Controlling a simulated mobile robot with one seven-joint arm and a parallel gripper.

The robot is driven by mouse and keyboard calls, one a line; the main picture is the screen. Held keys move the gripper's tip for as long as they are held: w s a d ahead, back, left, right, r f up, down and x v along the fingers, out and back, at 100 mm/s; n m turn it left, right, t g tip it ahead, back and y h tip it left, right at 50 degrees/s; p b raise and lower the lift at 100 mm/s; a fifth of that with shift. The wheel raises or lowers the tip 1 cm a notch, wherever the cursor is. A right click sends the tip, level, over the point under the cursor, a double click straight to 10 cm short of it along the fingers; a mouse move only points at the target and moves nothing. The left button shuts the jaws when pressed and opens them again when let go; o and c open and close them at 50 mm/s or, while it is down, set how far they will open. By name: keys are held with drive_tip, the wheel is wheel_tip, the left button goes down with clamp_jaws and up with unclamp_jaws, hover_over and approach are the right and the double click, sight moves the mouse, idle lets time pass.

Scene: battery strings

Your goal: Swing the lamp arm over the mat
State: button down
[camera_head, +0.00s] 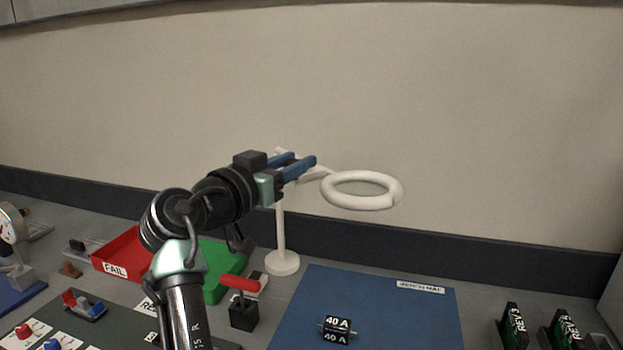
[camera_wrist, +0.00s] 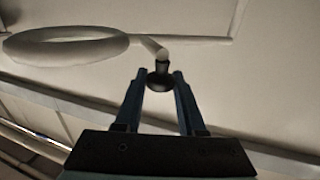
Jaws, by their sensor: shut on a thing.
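The lamp is white, with a round base (camera_head: 282,263), an upright post, a thin arm (camera_head: 316,174) and a ring-shaped head (camera_head: 362,190). The head also shows in the wrist view (camera_wrist: 65,46). My gripper (camera_head: 302,163) is at the lamp arm, between post and head. In the wrist view its blue fingers (camera_wrist: 158,80) are shut on a dark knob (camera_wrist: 159,77) below the arm. The blue bench mat (camera_head: 390,310) lies on the bench, right of the lamp base. The head appears above the mat's back part in the picture; exact overlap is unclear.
A black 40 A block (camera_head: 337,331) sits on the mat. A red FAIL tray (camera_head: 122,256), a green tray (camera_head: 222,262) and a red-handled switch (camera_head: 242,305) stand left. Black REV modules (camera_head: 514,328) stand right. A wall closes the back.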

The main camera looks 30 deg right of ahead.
drive_tip(key=shift+w+a+m+g+h+b, duration=0.3)
drive_tip(key=shift+a+m+g, duration=0.1)
drive_tip(key=shift+a+g, duration=0.15)
drive_tip(key=shift+w+a+m+g+h+b, duration=0.25)
drive_tip(key=shift+a+m+g, duration=0.15)
drive_tip(key=shift+a+g, duration=0.15)
drive_tip(key=c, duration=0.5)
unclamp_jaws()
drive_tip(key=b+v, duration=0.1)
drive_tip(key=v, duration=1.2)
